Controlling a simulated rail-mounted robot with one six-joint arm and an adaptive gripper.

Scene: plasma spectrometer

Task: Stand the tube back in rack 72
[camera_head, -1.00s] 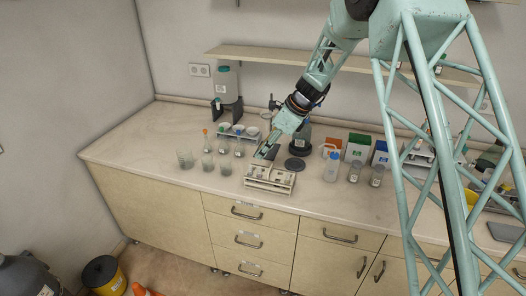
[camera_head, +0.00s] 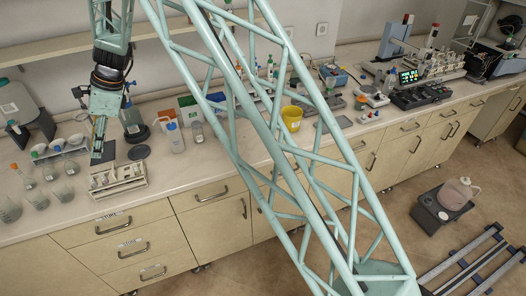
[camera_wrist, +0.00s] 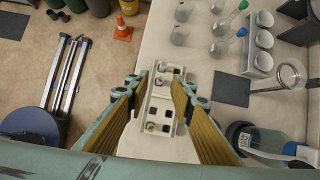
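A pale rack (camera_head: 120,186) with square holes and a few small upright tubes stands near the front edge of the bench at left in the head view. It also shows in the wrist view (camera_wrist: 154,142), between my fingers. No number is readable on it, so I cannot tell whether it is rack 72. My gripper (camera_head: 96,153) points down above the back left part of the rack. In the wrist view the gripper's (camera_wrist: 158,88) yellow-padded fingers stand apart, with no tube visibly clamped between them. The rack's tubes (camera_wrist: 160,68) are partly hidden by the fingers.
Glass beakers (camera_head: 37,199) and a holder with white cups (camera_head: 58,149) stand left of the rack. A shelf (camera_head: 60,47) runs above the bench.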

